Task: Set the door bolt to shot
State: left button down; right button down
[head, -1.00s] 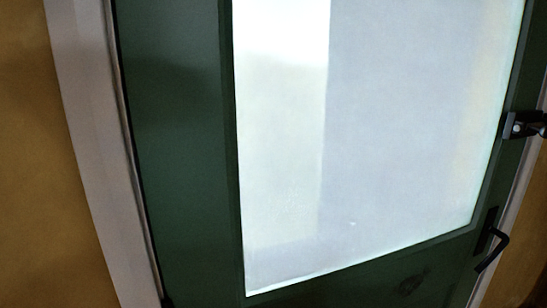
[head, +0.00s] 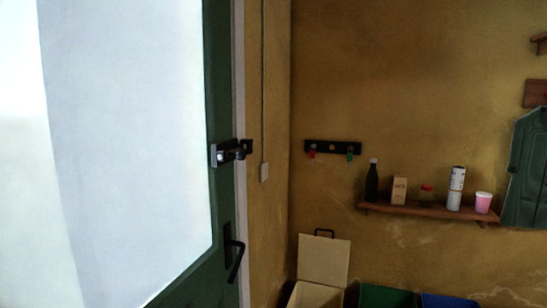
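The green door (head: 222,105) with a large pale glass pane (head: 130,140) fills the left of the head view. The door bolt (head: 229,152) is a dark and silvery metal fitting at the door's right edge, beside the glass. A dark keeper (head: 246,146) sits just right of it on the frame. The bolt's bar is too small to tell whether it reaches into the keeper. A black door handle (head: 235,258) is lower down. Neither of my grippers is in view.
Below stand an open-lidded cream bin (head: 323,260), a green bin (head: 387,297) and a blue bin (head: 447,302).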

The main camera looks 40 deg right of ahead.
aim_at(240, 155)
jog(key=z, duration=0.95)
